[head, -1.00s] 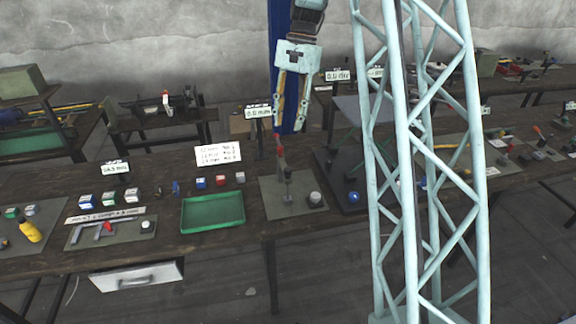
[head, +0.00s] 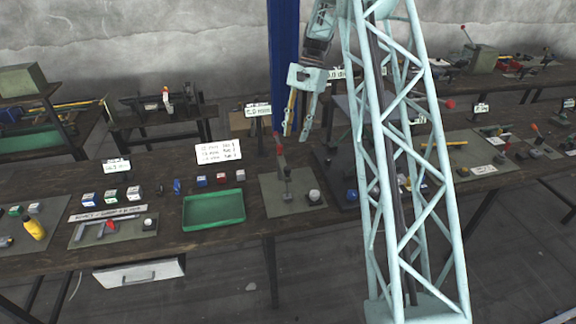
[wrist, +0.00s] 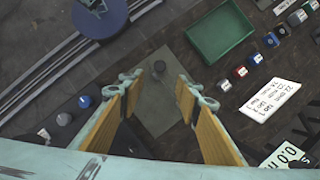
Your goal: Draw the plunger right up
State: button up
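I cannot make out the plunger as a separate part at this size.
A green tray (head: 214,211) lies left of the mat, with small coloured blocks (head: 221,179) behind it. A white sign (head: 218,152) stands behind those. A blue ball (head: 352,195) sits to the right.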

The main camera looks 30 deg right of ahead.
aim_at(288, 167)
jog(key=shift+f, duration=0.1)
dwell(0.3)
jog(key=shift+p+x, duration=0.65)
jog(key=shift+x, duration=6.15)
jog(key=shift+c, duration=0.7)
grip_shut()
jog(key=shift+w+r+p, duration=0.1)
jog(key=shift+r+p, duration=0.4)
jog(key=shift+r, duration=2.9)
